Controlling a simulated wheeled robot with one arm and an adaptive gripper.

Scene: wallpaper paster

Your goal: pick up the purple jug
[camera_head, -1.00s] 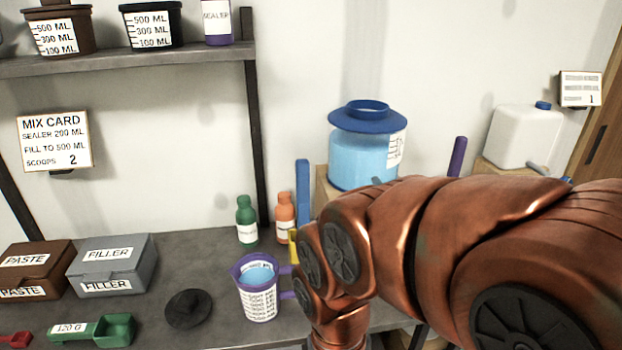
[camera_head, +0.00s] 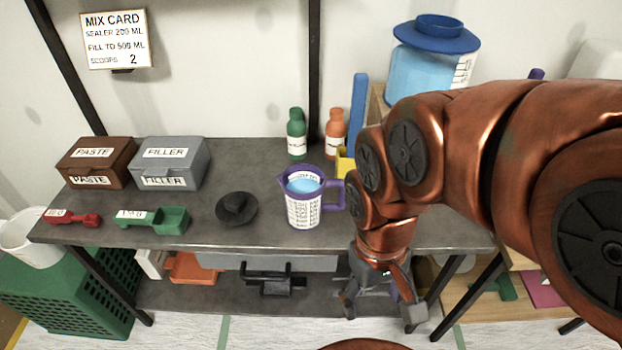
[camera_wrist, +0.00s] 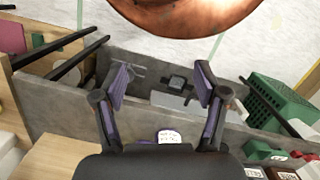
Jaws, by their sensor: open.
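The purple jug (camera_head: 303,197) stands upright on the grey workbench, with light blue liquid inside and a white measuring label on its front. Its purple handle points right, toward my arm. My gripper (camera_head: 383,308) hangs to the right of the jug and lower, in front of the bench's edge, with its fingers pointing down. It is open and empty. In the wrist view, my spread fingers (camera_wrist: 163,84) show purple pads, and a small part of the jug (camera_wrist: 169,136) shows at the bottom, beyond the palm.
A black lid (camera_head: 237,208) lies left of the jug. Green (camera_head: 297,134) and orange (camera_head: 335,132) bottles stand behind it. A green scoop (camera_head: 160,219), red scoop (camera_head: 75,218), filler box (camera_head: 169,163) and paste box (camera_head: 97,162) are further left. A blue-lidded dispenser (camera_head: 433,60) stands behind my arm.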

